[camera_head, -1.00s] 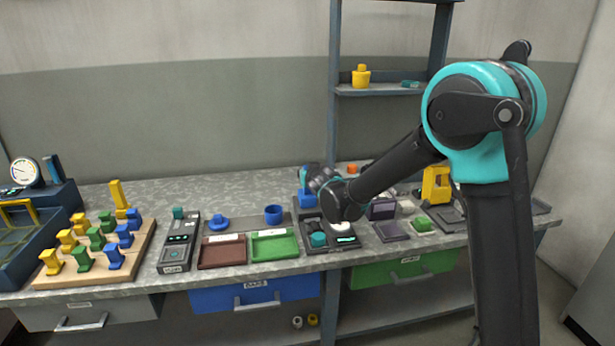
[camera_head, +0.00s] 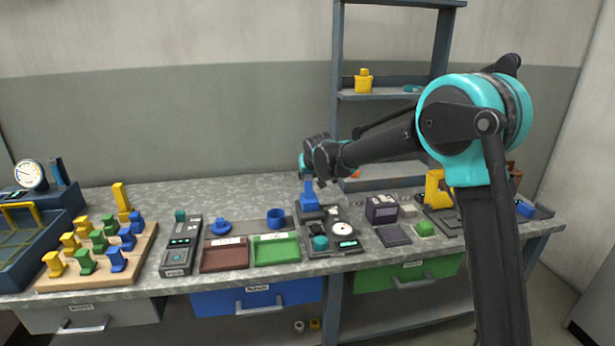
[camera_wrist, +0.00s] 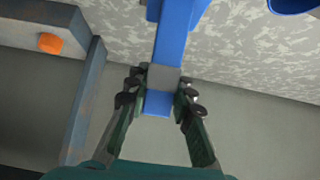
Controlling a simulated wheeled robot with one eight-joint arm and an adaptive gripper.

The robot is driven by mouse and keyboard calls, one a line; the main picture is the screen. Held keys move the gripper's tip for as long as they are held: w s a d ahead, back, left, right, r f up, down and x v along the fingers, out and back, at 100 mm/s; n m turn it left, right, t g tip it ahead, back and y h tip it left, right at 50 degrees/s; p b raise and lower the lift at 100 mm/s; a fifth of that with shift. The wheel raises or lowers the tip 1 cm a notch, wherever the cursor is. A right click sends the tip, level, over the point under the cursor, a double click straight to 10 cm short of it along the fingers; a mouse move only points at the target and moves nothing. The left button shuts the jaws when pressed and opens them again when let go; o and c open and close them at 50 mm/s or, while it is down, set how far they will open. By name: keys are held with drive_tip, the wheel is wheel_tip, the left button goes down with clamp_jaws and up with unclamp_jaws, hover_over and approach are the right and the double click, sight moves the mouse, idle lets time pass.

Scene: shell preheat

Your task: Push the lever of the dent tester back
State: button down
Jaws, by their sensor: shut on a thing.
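The dent tester (camera_head: 333,247) seems to be the dark unit with a white dial and a teal knob at the middle of the bench. A blue upright part (camera_head: 309,200) stands at its back left; I take it for the lever, though I cannot be sure. In the wrist view this blue bar (camera_wrist: 176,40) has a grey band near its end. My gripper (camera_wrist: 161,82) is shut on the bar around that band, one finger on each side. In the head view my gripper (camera_head: 310,180) is above the blue part, its fingertips hard to make out.
A dark box (camera_head: 381,208) and a yellow device (camera_head: 435,190) stand to the right. A green tray (camera_head: 275,249), a brown tray (camera_head: 224,256) and a blue cup (camera_head: 275,217) lie left. The blue-grey shelf post (camera_head: 337,100) rises close behind my gripper.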

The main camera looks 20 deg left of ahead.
drive_tip(key=c, duration=1.3)
unclamp_jaws()
drive_tip(key=v, duration=1.1)
drive_tip(key=shift+s+d+r, duration=0.2)
drive_tip(key=shift+r, duration=0.15)
